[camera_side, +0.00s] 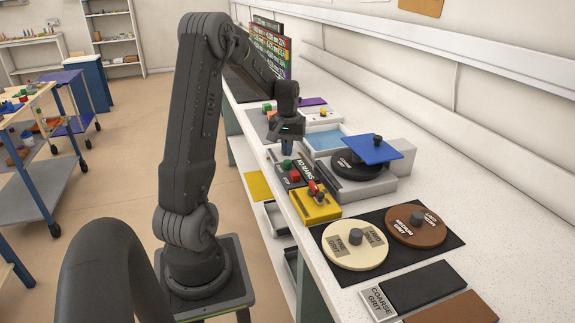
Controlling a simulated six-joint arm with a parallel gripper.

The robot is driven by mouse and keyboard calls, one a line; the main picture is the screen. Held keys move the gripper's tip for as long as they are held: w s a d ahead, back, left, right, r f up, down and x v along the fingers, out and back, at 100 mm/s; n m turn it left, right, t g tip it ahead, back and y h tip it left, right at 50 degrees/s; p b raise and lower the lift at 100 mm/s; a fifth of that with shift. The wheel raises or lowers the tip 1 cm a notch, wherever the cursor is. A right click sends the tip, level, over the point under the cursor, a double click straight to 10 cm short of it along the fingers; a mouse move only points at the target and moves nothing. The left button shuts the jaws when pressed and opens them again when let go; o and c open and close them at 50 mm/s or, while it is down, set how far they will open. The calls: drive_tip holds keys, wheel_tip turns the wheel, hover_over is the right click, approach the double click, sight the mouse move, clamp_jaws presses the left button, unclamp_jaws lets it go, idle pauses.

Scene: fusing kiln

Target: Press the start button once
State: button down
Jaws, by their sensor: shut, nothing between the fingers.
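A dark control panel (303,170) with white lettering lies on the bench. It carries a green button (287,164) and a red button (295,175). Which of them is the start button cannot be read for certain at this size. My gripper (287,151) points down just above and behind the green button, its fingers together and empty. Whether the fingertips touch the button or the panel cannot be told from this angle.
A yellow box (317,205) with a red part stands just in front of the panel. To the right is a grinding machine (362,185) with a blue plate (367,152) above its dark disc. Cream (342,258) and brown (405,227) grit discs lie on a black mat nearer the camera.

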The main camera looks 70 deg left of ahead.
sight(288, 161)
drive_tip(key=shift+f, duration=1.25)
drive_tip(key=shift+r, duration=3.95)
